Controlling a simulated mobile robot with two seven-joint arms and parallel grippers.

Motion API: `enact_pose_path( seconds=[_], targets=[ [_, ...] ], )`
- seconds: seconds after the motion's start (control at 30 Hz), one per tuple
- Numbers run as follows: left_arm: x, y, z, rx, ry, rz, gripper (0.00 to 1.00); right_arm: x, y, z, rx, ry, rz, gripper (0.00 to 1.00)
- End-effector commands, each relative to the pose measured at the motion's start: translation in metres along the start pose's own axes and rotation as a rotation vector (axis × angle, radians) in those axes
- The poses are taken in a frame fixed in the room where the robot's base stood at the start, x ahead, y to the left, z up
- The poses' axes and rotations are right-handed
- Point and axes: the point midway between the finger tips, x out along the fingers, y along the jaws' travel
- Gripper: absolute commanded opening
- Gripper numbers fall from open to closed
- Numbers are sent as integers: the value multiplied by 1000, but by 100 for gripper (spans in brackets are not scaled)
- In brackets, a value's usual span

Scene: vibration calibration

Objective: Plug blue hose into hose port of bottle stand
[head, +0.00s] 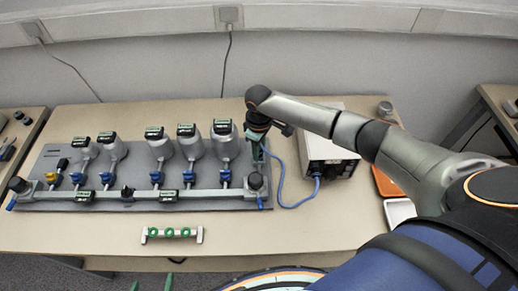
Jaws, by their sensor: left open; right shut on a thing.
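The bottle stand (120,203) is a long grey rack holding several upside-down bottles with blue valves below them. A black round fitting (256,182) is at its right end; I cannot make out the hose port. The blue hose (282,192) loops from the white box up to my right gripper (259,152). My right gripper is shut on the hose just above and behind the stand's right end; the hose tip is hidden. My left gripper (153,279) shows only as green fingertips at the bottom edge. It is open and empty, in front of the table.
The white box (320,150) stands right of the stand on the table (300,232). A small rack with green rings (172,234) lies in front of the stand. An orange tray (386,182) and a white tray (399,212) are at the right. The table's front right area is clear.

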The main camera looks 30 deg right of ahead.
Motion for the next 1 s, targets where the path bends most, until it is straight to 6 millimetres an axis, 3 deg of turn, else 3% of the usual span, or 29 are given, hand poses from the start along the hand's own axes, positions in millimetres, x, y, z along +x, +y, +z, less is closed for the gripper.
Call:
enact_pose_path(
  seconds=[1.0],
  targets=[
    [-14,1,-16,0,0,0,100,1,-2,1,209,-4,-5,0]
  ],
)
